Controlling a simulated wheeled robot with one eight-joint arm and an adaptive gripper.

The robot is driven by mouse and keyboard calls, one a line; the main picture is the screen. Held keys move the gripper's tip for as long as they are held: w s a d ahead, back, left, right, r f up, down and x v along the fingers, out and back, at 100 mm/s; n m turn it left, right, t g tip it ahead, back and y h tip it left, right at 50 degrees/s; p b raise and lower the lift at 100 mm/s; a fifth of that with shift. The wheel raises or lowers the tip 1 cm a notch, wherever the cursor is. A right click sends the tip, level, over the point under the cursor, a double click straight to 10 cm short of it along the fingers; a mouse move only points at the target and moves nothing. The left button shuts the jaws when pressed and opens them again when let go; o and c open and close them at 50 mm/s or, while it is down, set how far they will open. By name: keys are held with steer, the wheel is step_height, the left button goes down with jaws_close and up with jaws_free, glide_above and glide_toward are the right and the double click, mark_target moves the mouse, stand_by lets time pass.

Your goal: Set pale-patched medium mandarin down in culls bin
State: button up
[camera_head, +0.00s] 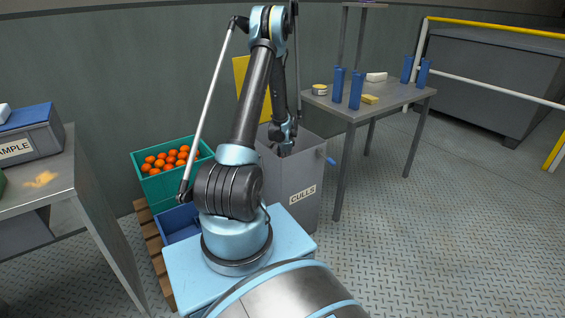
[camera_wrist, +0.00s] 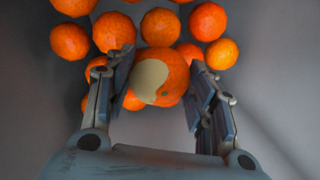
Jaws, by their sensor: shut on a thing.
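The pale-patched mandarin (camera_wrist: 172,72) is between the two fingers of my gripper (camera_wrist: 161,88) in the wrist view. The culls bin (camera_head: 298,207) is a grey box with a "CULLS" label in the head view. My gripper (camera_head: 281,145) is at the bin's open top there, and the fruit in it cannot be made out. In the wrist view several other oranges (camera_wrist: 114,32) lie below and beyond the held fruit, on the bin's grey floor (camera_wrist: 270,60).
A green crate of oranges (camera_head: 160,188) stands left of the bin, with a blue crate (camera_head: 178,224) in front. A bench with a sample box (camera_head: 25,138) is at the left.

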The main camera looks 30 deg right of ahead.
steer(key=shift+f, duration=1.6)
stand_by(0.3)
steer(key=o, duration=1.2)
steer(key=shift+s+a+r, duration=0.1)
steer(key=shift+s+r, duration=0.25)
steer(key=shift+r, duration=1.6)
steer(key=shift+s+a+r, duration=0.1)
steer(key=shift+s+r, duration=0.3)
steer(key=shift+r, duration=1.55)
steer(key=shift+s+a+r, duration=0.1)
steer(key=shift+s+r, duration=0.25)
steer(key=shift+r, duration=1.6)
